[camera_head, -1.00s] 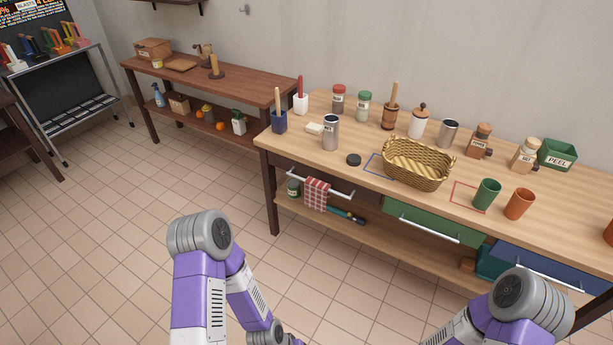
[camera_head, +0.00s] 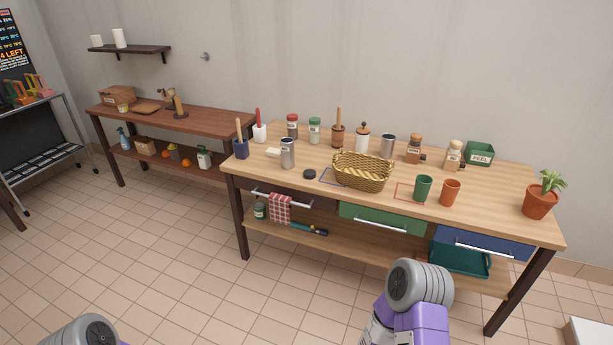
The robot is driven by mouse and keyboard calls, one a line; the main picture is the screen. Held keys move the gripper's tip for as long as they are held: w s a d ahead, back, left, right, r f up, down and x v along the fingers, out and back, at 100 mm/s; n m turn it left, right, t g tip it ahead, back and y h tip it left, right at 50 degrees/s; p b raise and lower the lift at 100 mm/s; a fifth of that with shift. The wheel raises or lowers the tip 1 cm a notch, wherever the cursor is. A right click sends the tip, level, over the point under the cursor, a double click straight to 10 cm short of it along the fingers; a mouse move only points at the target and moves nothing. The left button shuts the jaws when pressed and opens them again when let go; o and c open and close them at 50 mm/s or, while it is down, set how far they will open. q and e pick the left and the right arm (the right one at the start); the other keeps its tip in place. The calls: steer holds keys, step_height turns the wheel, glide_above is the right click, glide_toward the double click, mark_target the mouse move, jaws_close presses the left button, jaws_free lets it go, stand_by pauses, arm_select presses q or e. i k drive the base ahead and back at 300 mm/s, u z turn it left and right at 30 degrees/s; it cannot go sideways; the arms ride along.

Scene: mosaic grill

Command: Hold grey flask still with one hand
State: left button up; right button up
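A grey metal flask (camera_head: 288,154) with a small label stands upright on the left part of the wooden table, behind a small black disc (camera_head: 310,174). A second grey metal cylinder (camera_head: 388,146) stands further back, behind the wicker basket. I cannot read the flask's label. Nothing of mine touches either one. Only arm links of mine show at the bottom of the view. Neither gripper is in the frame.
A wicker basket (camera_head: 362,172) stands right of the flask. Green (camera_head: 423,188) and orange (camera_head: 450,192) cups stand at right. Tiled floor in front is clear.

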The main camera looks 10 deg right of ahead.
mark_target(286, 147)
steer(key=u, duration=0.45)
steer(key=i, duration=1.45)
steer(key=z, duration=0.5)
steer(key=i, duration=1.05)
steer(key=z, duration=1.5)
steer(key=i, duration=0.3)
steer(key=z, duration=0.15)
